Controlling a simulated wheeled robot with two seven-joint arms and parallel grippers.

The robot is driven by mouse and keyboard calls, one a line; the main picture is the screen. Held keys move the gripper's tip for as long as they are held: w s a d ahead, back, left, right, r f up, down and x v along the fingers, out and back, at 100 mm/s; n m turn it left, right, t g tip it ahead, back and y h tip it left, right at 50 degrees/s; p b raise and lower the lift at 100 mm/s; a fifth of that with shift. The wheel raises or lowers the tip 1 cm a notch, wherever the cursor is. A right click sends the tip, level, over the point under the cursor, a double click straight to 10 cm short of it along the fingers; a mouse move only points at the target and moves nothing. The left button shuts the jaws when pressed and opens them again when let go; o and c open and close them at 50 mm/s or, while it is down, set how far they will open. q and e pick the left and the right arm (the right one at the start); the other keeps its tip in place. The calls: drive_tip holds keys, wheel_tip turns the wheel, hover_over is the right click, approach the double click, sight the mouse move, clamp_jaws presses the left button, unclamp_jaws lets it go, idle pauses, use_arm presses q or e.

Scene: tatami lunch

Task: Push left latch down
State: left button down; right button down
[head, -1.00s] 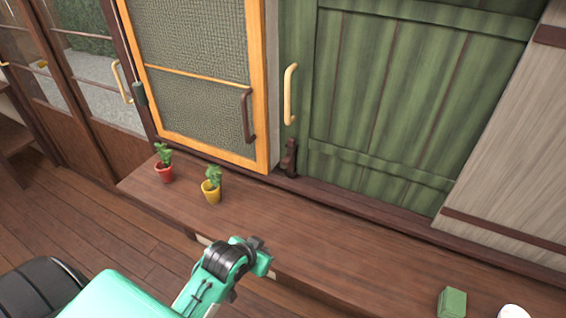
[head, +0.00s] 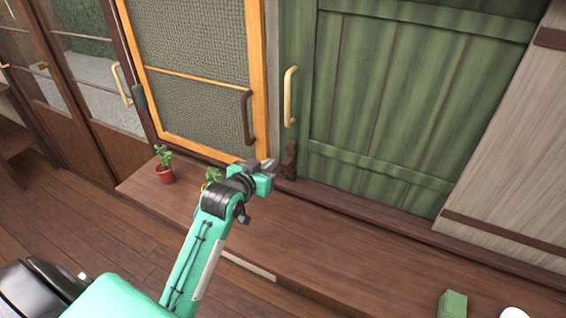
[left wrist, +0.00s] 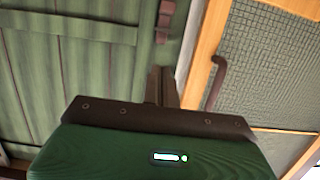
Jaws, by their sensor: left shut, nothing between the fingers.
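The left latch (head: 290,160) is a small dark brown piece at the lower left corner of the green shutter (head: 400,90), just above the sill. In the left wrist view the latch (left wrist: 165,20) shows at the top, beyond my fingers. My left gripper (head: 267,164) is shut and empty. In the head view its tips appear just left of the latch's lower part. I cannot tell whether they touch it. The gripper (left wrist: 162,86) also shows in the left wrist view, with its fingers together. My right gripper is out of view.
A screen door (head: 195,75) with a dark handle (head: 247,118) stands left of the shutter, which has a pale handle (head: 290,96). On the wooden ledge (head: 330,240) are a red pot (head: 165,174), a plant partly hidden by my arm, and a green block (head: 453,304).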

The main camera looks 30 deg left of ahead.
use_arm(q)
drive_tip(key=p, duration=0.2)
approach(291, 156)
drive_tip(key=w+r, duration=0.1)
drive_tip(key=w, duration=0.1)
drive_tip(key=w+r, duration=0.2)
drive_tip(key=shift+w+r, duration=0.1)
drive_tip(key=shift+r, duration=0.1)
wheel_tip(291, 156, down, 3)
drive_tip(key=shift+w+r+p, duration=0.1)
drive_tip(key=shift+r+p, duration=0.05)
drive_tip(key=shift+p, duration=0.35)
drive_tip(key=shift+f, duration=0.85)
wheel_tip(291, 156, down, 4)
drive_tip(key=shift+r+b, duration=0.1)
drive_tip(key=shift+b, duration=0.65)
